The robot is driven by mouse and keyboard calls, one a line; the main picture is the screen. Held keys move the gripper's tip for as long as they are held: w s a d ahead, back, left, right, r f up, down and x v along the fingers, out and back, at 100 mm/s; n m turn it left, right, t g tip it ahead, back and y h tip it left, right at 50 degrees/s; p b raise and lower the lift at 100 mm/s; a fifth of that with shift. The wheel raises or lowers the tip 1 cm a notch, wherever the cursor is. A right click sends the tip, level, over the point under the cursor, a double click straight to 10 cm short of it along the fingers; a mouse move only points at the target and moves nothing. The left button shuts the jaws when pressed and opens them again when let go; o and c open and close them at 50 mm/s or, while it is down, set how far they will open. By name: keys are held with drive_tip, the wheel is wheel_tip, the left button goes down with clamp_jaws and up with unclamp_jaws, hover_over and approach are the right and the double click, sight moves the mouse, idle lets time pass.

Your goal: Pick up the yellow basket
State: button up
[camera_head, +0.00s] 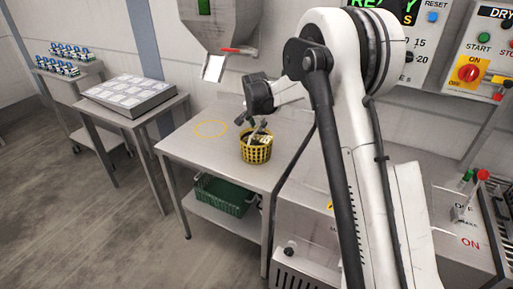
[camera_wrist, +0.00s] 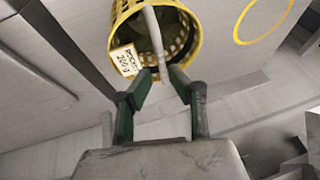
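The yellow basket (camera_head: 257,153) stands on the steel table below my gripper. It has lattice walls, dark green contents and a pale handle. In the wrist view the basket (camera_wrist: 183,40) is at the top, with a tag (camera_wrist: 125,60) reading "ROCKET 200 g" on its rim. The pale handle (camera_wrist: 155,35) runs down towards the gap between my fingers. My gripper (camera_wrist: 162,74) is open, its green-padded fingers apart on either side of the handle's line. I cannot tell whether either finger touches the handle. In the head view my gripper (camera_head: 258,126) is at the basket's top.
A yellow circle (camera_head: 211,129) is marked on the steel table (camera_head: 190,150), left of the basket. A green crate (camera_head: 224,196) sits on the shelf below. A steel chute (camera_head: 214,67) with a red handle hangs behind. A side table (camera_head: 130,95) holds a labelled panel.

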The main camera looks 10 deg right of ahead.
sight(256, 131)
drive_tip(key=shift+p+x, duration=0.3)
drive_tip(key=shift+x, duration=2.3)
drive_tip(key=shift+a, duration=0.15)
clamp_jaws()
